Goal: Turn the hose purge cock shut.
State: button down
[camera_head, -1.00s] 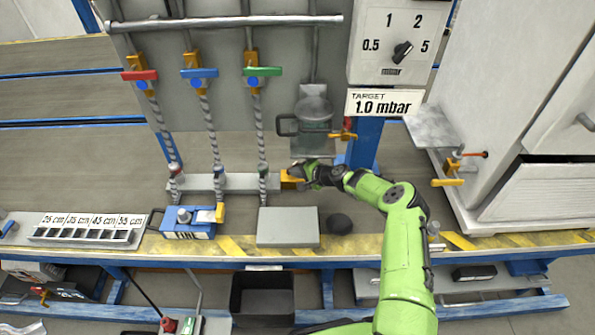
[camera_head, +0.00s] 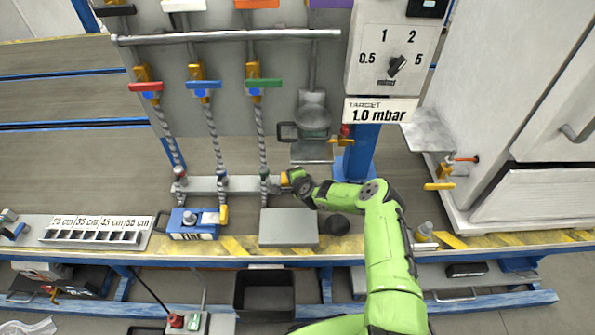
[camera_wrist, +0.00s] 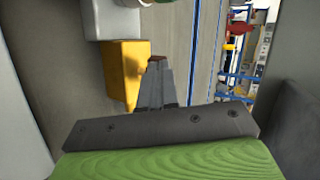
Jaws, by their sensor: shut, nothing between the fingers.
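A yellow-handled cock (camera_head: 285,179) sits at the right end of the grey manifold bar (camera_head: 240,184) on the bench, where the hoses come down. I take it for the hose purge cock. My gripper (camera_head: 291,181) is right against this end, and my wrist hides part of the handle. In the wrist view, my shut, empty fingers (camera_wrist: 157,75) point forward beside a large yellow block (camera_wrist: 124,72), which looks like the handle. The block lies just left of the fingers; I cannot tell whether they touch.
Red (camera_head: 146,87), blue (camera_head: 201,85) and green (camera_head: 263,83) valve handles are on the panel above. A grey box (camera_head: 288,228) and a dark round object (camera_head: 337,224) lie in front of my gripper. A dial box (camera_head: 390,50) is at upper right.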

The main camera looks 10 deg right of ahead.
jog(key=shift+w+a+f+b, duration=0.1)
jog(key=shift+w+a+b, duration=0.2)
jog(key=shift+a+b, duration=0.2)
jog(key=shift+a, duration=0.15)
jog(key=shift+w+a, duration=0.1)
dwell(0.5)
